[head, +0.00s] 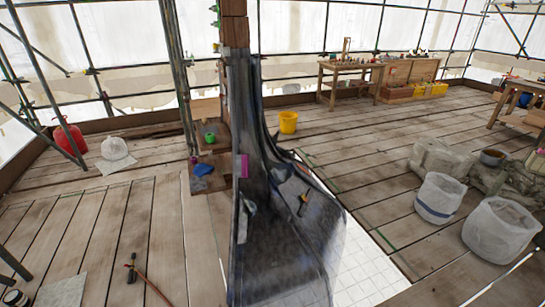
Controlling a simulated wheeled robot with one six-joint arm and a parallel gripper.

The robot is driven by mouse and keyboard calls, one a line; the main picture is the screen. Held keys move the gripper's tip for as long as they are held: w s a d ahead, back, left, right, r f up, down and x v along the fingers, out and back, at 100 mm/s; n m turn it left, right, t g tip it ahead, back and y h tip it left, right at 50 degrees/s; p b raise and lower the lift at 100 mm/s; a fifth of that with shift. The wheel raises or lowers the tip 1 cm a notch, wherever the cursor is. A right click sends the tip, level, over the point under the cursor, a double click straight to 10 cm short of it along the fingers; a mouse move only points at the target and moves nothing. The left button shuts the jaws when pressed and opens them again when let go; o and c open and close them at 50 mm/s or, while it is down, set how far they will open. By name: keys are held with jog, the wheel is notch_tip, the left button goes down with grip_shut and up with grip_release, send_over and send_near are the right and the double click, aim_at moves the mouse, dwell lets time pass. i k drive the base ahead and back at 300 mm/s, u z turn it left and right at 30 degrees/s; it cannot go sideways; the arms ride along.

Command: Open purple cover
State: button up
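A small purple piece (243,166) shows on the left side of a tall dark grey flared structure (280,240) in the middle of the head view. It looks like a flat upright strip. I cannot tell whether it is a cover, nor whether it is open or shut. The dark structure rises beside a wooden post (235,35) and widens toward the bottom. Two small tools or handles, one pale (250,206) and one yellow and dark (303,203), show against it. My gripper is not in view.
White tiled floor (365,265) lies right of the structure. White sacks (505,232) and stone blocks stand at the right. A thin red rod (150,285) lies on the boards at the left. Scaffold poles (175,70) stand behind.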

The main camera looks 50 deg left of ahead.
aim_at(242, 165)
jog(key=i, duration=0.7)
jog(key=u, duration=2.4)
jog(key=i, duration=1.75)
jog(key=z, duration=0.05)
